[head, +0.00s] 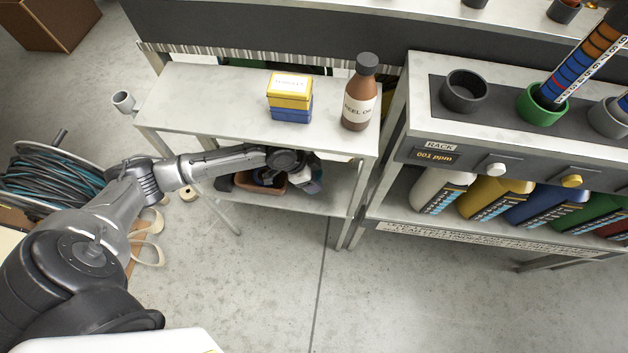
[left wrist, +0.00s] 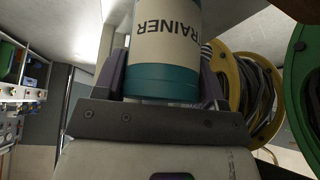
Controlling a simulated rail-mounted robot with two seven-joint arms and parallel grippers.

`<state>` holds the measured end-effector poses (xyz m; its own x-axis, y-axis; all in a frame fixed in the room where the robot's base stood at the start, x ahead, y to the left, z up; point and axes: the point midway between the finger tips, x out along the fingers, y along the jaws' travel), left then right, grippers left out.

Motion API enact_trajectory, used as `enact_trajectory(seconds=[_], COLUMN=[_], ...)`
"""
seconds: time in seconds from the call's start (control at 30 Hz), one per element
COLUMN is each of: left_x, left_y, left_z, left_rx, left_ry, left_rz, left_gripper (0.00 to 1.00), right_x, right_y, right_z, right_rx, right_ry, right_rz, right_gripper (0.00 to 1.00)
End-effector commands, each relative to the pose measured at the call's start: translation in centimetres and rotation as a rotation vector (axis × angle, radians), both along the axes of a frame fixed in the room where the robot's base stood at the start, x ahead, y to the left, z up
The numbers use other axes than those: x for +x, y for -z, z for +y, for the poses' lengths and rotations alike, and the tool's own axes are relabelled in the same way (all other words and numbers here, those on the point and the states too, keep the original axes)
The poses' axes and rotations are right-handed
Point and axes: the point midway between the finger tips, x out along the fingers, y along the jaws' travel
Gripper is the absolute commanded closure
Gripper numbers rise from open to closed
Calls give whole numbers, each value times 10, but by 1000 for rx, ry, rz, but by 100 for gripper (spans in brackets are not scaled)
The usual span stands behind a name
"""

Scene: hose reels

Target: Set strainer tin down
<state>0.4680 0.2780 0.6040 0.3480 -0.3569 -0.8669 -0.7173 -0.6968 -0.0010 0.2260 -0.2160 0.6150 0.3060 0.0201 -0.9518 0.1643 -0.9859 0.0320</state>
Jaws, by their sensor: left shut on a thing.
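My left gripper (head: 303,176) reaches in under the top of the small metal table, above its lower shelf (head: 335,203). In the left wrist view it is shut on the strainer tin (left wrist: 165,45), with one finger on each side. The tin is cream with a teal band, and part of its dark lettering reads "RAINER". In the head view the tin is mostly hidden by my gripper and the table top. I cannot tell whether it touches the shelf. My right gripper is not in view.
The table top (head: 215,95) carries yellow and blue boxes (head: 290,97) and a brown bottle (head: 360,95). A brown bin (head: 262,184) sits on the lower shelf beside my gripper. A hose reel (head: 55,180) stands at left. A rack of coloured jugs (head: 485,195) is at right.

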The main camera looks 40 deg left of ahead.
Motion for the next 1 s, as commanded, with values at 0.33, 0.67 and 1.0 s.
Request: enact_trajectory(seconds=[0.33, 0.67, 1.0], left_x=[4, 4, 4], left_y=[17, 34, 37], left_z=[3, 3, 3], left_rx=[-1, 1, 1], left_ry=[0, 0, 0], left_rz=[1, -1, 1], left_gripper=[63, 63, 29], right_x=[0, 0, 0], right_y=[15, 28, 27], right_z=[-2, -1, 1], right_rx=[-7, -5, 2], right_ry=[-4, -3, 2], right_rz=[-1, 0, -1], right_gripper=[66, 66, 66])
